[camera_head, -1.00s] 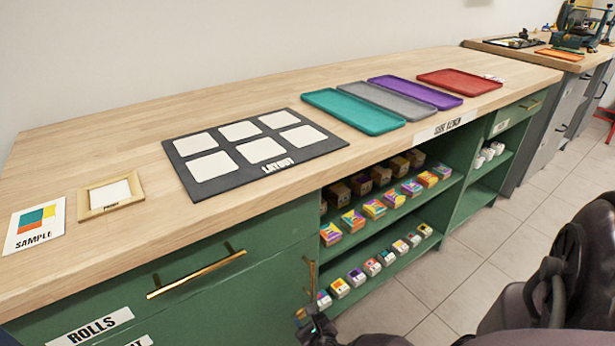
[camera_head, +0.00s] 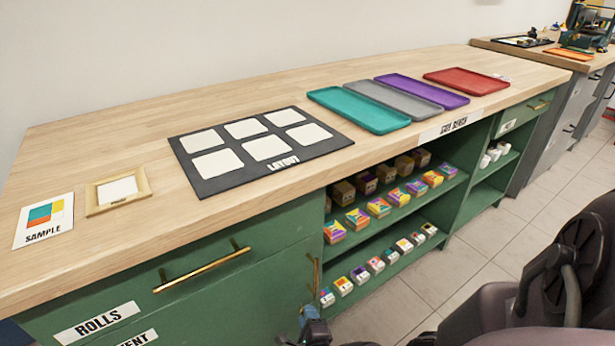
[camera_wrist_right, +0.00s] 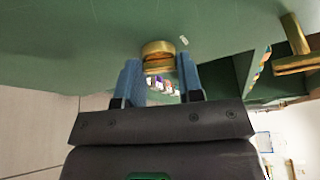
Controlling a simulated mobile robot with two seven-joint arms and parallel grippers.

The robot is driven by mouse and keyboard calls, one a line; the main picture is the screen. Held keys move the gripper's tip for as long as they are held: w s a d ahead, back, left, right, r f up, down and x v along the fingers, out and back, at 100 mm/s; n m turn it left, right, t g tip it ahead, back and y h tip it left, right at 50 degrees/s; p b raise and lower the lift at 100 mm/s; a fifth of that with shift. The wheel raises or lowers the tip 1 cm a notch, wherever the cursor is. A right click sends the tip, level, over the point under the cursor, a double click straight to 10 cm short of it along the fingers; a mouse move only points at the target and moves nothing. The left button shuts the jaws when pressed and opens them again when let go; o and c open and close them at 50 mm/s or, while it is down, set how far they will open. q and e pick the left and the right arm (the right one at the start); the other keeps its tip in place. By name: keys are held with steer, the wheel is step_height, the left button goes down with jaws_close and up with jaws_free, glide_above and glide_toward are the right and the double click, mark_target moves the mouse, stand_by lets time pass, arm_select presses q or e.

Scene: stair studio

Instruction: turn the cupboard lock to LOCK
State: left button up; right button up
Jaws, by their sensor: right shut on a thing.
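The cupboard lock is a round brass knob (camera_wrist_right: 158,54) on the green cupboard front in the right wrist view. My right gripper (camera_wrist_right: 159,75) has its two blue fingers on either side of the knob and is shut on it. A small pale mark (camera_wrist_right: 183,41) sits beside the knob; I cannot read it, and I cannot tell which way the lock points. In the head view my right gripper (camera_head: 314,328) shows only partly at the bottom edge, against the cupboard front, and the knob is hidden there. My left gripper is not in view.
A brass door handle (camera_head: 315,275) stands just above my right gripper. Open shelves with several small boxes (camera_head: 378,207) are to its right. A long brass drawer handle (camera_head: 203,269) is to the left. The wooden worktop (camera_head: 240,95) lies above. Tiled floor (camera_head: 455,275) is free in front.

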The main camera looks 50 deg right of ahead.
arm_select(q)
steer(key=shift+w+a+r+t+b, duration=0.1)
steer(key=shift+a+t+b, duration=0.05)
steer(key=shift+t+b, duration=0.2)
arm_select(e)
steer(key=n+t+h, duration=0.1)
steer(key=n, duration=0.2)
steer(key=shift+f+n, duration=0.1)
steer(key=shift+n, duration=0.2)
steer(key=o, duration=0.9)
